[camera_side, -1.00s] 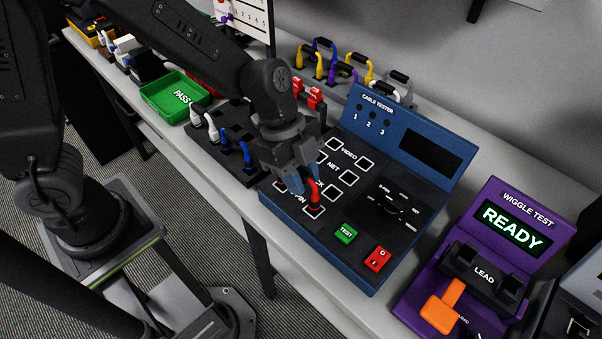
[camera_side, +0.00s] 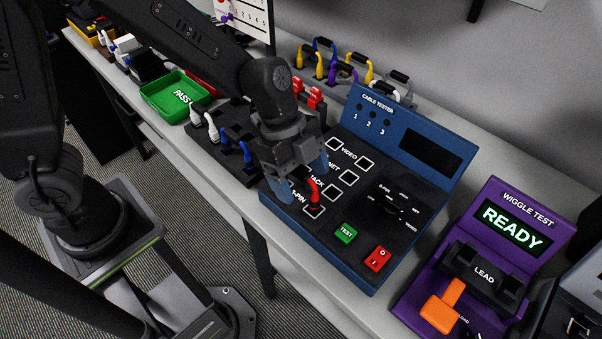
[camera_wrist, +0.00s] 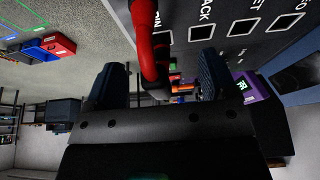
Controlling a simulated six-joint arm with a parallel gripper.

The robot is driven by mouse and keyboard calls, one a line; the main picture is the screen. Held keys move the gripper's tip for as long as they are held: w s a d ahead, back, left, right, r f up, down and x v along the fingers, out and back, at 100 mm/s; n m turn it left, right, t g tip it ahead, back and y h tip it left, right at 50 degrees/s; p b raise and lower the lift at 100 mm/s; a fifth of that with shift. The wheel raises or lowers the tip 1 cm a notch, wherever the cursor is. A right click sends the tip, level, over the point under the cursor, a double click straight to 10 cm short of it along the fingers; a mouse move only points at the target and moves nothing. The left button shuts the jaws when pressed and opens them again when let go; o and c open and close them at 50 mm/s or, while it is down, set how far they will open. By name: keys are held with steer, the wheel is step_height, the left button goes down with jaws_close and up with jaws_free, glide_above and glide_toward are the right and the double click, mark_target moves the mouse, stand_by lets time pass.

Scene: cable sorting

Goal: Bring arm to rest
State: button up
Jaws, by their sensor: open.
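My gripper (camera_side: 300,178) is in the side view over the left part of the blue cable tester (camera_side: 440,228). Its blue-tipped fingers are spread wide. A red cable plug (camera_side: 314,191) stands in a socket at the tester's lower left, close to the fingers. In the wrist view the red cable (camera_wrist: 144,45) runs down between my two open fingers (camera_wrist: 160,85), with a gap on each side. Whether it touches anything below is hidden by the gripper body.
The purple wiggle test box (camera_side: 468,262) reads READY at the right. A green PASS tray (camera_side: 176,98) and a dark rack (camera_side: 238,150) with white and blue plugs lie to the left. Coiled cables (camera_side: 345,70) stand behind the tester.

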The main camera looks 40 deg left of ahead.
steer(key=shift+r, duration=3.95)
steer(key=shift+a, duration=0.1)
steer(key=s+a+r+n+t+y, duration=0.2)
steer(key=s+a+n, duration=0.3)
steer(key=a+n, duration=0.3)
steer(key=s+a+r+n+t+y, duration=0.2)
steer(key=s+a+r+n+t, duration=0.1)
steer(key=a+n, duration=0.6)
steer(key=shift+s+r+n+t, duration=0.3)
steer(key=shift+s+r+n, duration=0.2)
steer(key=shift+s+r, duration=0.45)
steer(key=shift+s+f, duration=0.1)
steer(key=shift+f, duration=0.05)
